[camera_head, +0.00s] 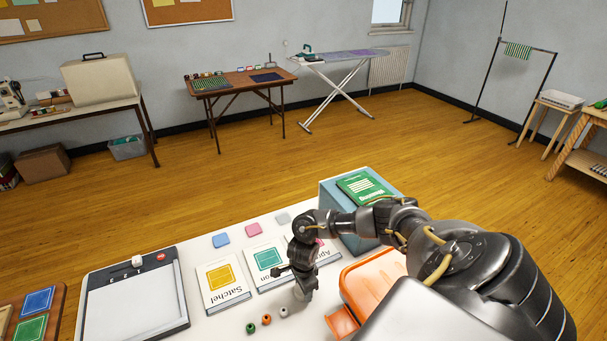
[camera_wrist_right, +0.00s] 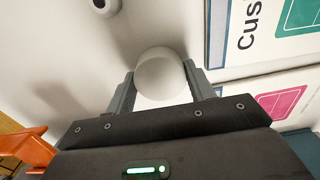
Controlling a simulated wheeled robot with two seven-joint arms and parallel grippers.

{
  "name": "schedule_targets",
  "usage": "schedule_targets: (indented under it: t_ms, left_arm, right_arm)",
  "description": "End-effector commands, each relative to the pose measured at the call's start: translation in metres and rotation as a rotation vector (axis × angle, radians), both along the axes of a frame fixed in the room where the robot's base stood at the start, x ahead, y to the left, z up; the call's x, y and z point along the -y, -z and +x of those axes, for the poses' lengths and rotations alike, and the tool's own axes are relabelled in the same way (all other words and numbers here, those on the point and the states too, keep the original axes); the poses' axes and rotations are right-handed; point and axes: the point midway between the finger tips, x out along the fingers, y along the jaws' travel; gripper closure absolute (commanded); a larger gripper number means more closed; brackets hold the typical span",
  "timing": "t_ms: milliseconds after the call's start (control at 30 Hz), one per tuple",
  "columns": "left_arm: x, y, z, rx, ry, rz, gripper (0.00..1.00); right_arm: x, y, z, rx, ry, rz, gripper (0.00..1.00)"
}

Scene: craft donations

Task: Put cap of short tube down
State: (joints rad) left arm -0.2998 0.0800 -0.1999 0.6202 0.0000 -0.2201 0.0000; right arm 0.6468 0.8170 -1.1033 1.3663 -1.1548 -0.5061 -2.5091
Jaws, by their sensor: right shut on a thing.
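My right gripper (camera_head: 302,292) points down over the white table, to the right of three small pieces. In the right wrist view, the fingers of this gripper (camera_wrist_right: 161,92) are shut on a pale, round-topped piece (camera_wrist_right: 160,72), which looks like the cap. I cannot tell whether its underside touches the table. Its tube is not clearly visible. My left gripper is not in view.
The white table (camera_head: 215,325) also bears book-like packs (camera_head: 222,280), a paper trimmer (camera_head: 134,297), an orange bin (camera_head: 372,283) right of the gripper, and a blue box with a green book (camera_head: 364,187) behind. Some bare table lies left of the small pieces.

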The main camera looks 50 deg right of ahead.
Motion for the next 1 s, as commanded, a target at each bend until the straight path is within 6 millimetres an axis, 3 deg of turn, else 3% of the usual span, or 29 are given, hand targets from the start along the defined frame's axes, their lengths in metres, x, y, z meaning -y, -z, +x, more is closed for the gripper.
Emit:
schedule_targets:
  t_ms: [233, 267, 400, 767, 867, 1000]
  left_arm:
    - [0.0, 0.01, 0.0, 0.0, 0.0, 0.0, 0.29]
    - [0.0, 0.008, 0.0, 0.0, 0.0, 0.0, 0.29]
    - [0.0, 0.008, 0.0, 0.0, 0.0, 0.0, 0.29]
    - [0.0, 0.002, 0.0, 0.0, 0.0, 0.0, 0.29]
    - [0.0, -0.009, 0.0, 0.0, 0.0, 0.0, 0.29]
    - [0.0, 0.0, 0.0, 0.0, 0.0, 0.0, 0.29]
  right_arm:
    - [0.0, 0.007, 0.0, 0.0, -0.001, 0.0, 0.67]
    - [0.0, 0.006, 0.0, 0.0, -0.001, 0.0, 0.44]
    - [0.0, 0.005, 0.0, 0.0, 0.0, 0.0, 0.26]
    - [0.0, 0.001, 0.0, 0.0, 0.0, 0.0, 0.25]
    - [0.0, -0.008, 0.0, 0.0, 0.001, 0.0, 0.25]
    - [0.0, -0.031, 0.002, 0.005, -0.004, 0.0, 0.25]
